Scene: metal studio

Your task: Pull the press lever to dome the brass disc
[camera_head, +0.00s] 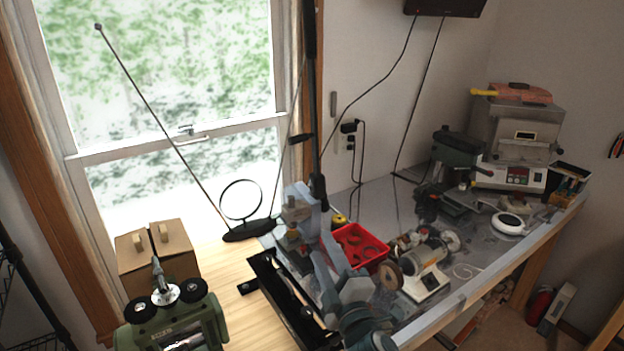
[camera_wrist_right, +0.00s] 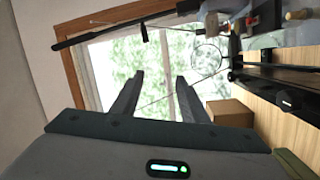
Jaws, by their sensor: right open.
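In the right wrist view the lever (camera_wrist_right: 110,34) crosses the upper left, beyond my fingers, and part of the press (camera_wrist_right: 258,18) shows at top right. My right gripper (camera_head: 322,262) is open and empty, below the lever and in front of the press; its two fingers (camera_wrist_right: 158,92) are apart with only window between them. I cannot make out the brass disc clearly. My left gripper is not in view.
A red tray (camera_head: 358,247) and a bench grinder (camera_head: 424,272) stand right of my right arm. A black open frame (camera_head: 272,285) lies nearer. A magnifier stand (camera_head: 246,231), cardboard box (camera_head: 150,262) and green rolling mill (camera_head: 172,325) are to the left.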

